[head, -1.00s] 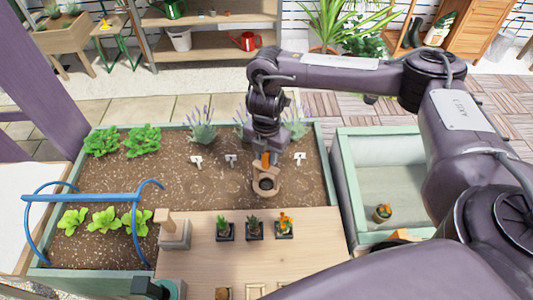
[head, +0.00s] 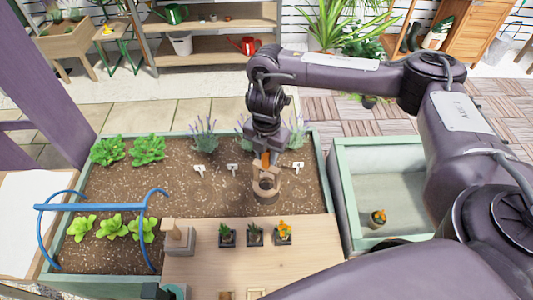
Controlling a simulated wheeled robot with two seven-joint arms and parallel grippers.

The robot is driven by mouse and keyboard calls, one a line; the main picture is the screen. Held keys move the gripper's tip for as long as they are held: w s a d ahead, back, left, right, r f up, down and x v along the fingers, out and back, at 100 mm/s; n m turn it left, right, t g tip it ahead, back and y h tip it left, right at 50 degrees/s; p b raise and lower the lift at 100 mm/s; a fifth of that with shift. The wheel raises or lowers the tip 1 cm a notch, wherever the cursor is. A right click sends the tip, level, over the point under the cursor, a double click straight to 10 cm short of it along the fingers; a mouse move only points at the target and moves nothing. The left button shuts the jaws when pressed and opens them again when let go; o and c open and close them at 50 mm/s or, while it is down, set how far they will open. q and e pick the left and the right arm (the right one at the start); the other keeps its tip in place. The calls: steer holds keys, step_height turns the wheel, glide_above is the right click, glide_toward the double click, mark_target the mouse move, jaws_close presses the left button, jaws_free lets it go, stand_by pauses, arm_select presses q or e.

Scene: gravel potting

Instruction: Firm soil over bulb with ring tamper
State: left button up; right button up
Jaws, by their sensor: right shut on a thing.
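The ring tamper (head: 266,194) is a tan wooden ring with an orange-brown handle stub, over the brown soil (head: 215,200) of the raised bed. My right gripper (head: 268,157) points down from above and is shut on its handle. The ring looks roughly level, and dark soil shows through its middle. I cannot tell whether it presses on the soil or hovers just above. No bulb is visible. My left gripper is not in view.
White plant labels (head: 232,168) and lavender (head: 204,137) stand behind the tamper. A wooden board (head: 240,262) with several small potted plants lies in front. A blue hoop frame (head: 100,207) stands at left, and a pale green tray (head: 360,180) at right.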

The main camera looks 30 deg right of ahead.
steer(key=shift+r+p, duration=1.95)
steer(key=shift+r, duration=0.45)
steer(key=shift+f, duration=0.1)
